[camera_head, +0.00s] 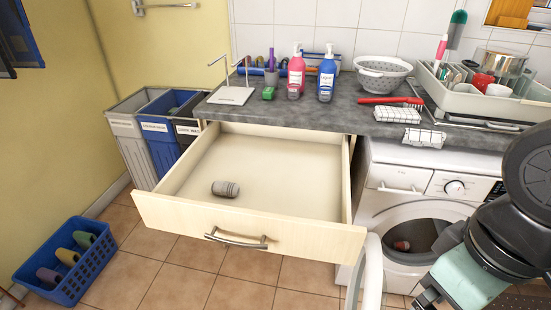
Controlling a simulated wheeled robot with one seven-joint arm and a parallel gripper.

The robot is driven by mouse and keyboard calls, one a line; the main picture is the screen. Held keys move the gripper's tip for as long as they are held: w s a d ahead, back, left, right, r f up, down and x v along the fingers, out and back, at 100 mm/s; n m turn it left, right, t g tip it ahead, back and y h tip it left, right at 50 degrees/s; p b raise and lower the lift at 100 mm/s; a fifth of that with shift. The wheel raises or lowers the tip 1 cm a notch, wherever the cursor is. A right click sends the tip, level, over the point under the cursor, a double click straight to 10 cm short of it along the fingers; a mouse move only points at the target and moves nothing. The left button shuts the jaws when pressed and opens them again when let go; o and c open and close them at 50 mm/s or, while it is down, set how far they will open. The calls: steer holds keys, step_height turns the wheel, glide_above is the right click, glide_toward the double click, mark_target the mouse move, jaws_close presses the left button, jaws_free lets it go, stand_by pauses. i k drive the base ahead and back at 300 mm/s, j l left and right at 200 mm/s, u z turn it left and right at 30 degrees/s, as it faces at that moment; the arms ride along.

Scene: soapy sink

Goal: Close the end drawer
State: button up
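The end drawer (265,165) is pulled far out from under the grey counter at the left end, with a pale wood front and a metal bar handle (236,239). A small grey-brown cylindrical object (225,189) lies inside it near the front left; the rest of the drawer floor is bare. My gripper (428,295) is at the lower right, in front of the washing machine, to the right of the drawer and apart from its front. Its dark fingers are partly cut off by the bottom edge, so their opening is unclear.
The washing machine (400,178) stands right of the drawer; a white curved part (371,275), apparently its open door, juts out beside the drawer's right corner. Bins (128,130) stand left. A blue basket (68,260) is on the floor. Tiled floor (190,285) before the drawer is clear.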

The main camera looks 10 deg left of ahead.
mark_target(294, 199)
steer(key=i+u, duration=0.1)
steer(key=u, duration=0.35)
steer(key=i+u, duration=0.1)
steer(key=u, duration=0.35)
steer(key=i+u, duration=0.1)
steer(key=u, duration=0.35)
steer(key=i+u, duration=0.1)
steer(key=u, duration=0.35)
